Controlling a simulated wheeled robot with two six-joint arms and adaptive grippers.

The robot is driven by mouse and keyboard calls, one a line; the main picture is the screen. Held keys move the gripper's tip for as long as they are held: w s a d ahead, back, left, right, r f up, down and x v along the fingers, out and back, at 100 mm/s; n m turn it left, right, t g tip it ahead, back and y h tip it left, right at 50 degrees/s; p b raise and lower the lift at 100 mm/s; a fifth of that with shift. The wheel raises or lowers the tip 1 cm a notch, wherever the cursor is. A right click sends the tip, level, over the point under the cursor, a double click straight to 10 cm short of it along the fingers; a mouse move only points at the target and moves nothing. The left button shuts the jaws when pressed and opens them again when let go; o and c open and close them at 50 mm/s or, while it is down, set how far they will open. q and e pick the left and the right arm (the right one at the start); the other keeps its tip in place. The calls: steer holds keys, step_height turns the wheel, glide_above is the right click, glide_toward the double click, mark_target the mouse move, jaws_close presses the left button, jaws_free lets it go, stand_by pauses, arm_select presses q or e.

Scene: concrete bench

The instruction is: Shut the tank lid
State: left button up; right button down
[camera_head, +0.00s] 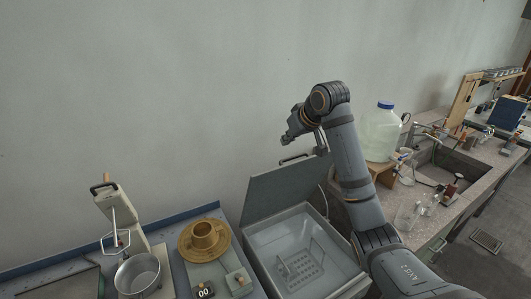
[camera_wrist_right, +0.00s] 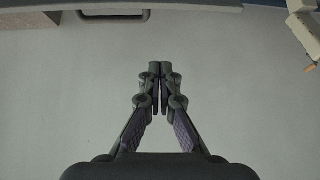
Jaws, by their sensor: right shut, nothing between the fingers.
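The tank (camera_head: 262,242) is an open-topped metal basin set in the bench, with a wire rack (camera_head: 300,268) inside. Its grey lid (camera_head: 280,188) stands raised at the back, tilted up near the wall, with a dark bar handle (camera_head: 293,158) on its upper edge. My right gripper (camera_head: 289,138) is above the lid, apart from the handle, and points left. In the right wrist view the fingers (camera_wrist_right: 161,70) are shut and empty against the plain wall. A dark handle (camera_wrist_right: 115,16) shows at the top of that view. My left gripper is not in view.
Left of the tank are a brass-coloured pot on a dish (camera_head: 204,240), a steel pan (camera_head: 138,275) and a beige stand device (camera_head: 113,205). Right of my arm are a large blue-capped bottle (camera_head: 381,135), glassware (camera_head: 407,215) and a sink (camera_head: 440,165).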

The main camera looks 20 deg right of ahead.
mark_target(282, 166)
steer(key=w+f+p, duration=0.1)
steer(key=f+p, duration=0.1)
steer(key=w+f+p, duration=0.1)
steer(key=f+p, duration=0.1)
steer(key=f, duration=0.1)
steer(key=w+f+p, duration=0.1)
steer(key=f+p, duration=0.1)
steer(key=f, duration=0.1)
steer(key=shift+w+a+f+p, duration=0.15)
steer(key=shift+a+p, duration=0.2)
steer(key=shift+a, duration=0.05)
steer(key=shift+s+d+f, duration=0.1)
steer(key=shift+s+f, duration=0.1)
steer(key=shift+s, duration=0.4)
steer(key=shift+w+f, duration=0.1)
steer(key=shift+w+f, duration=0.1)
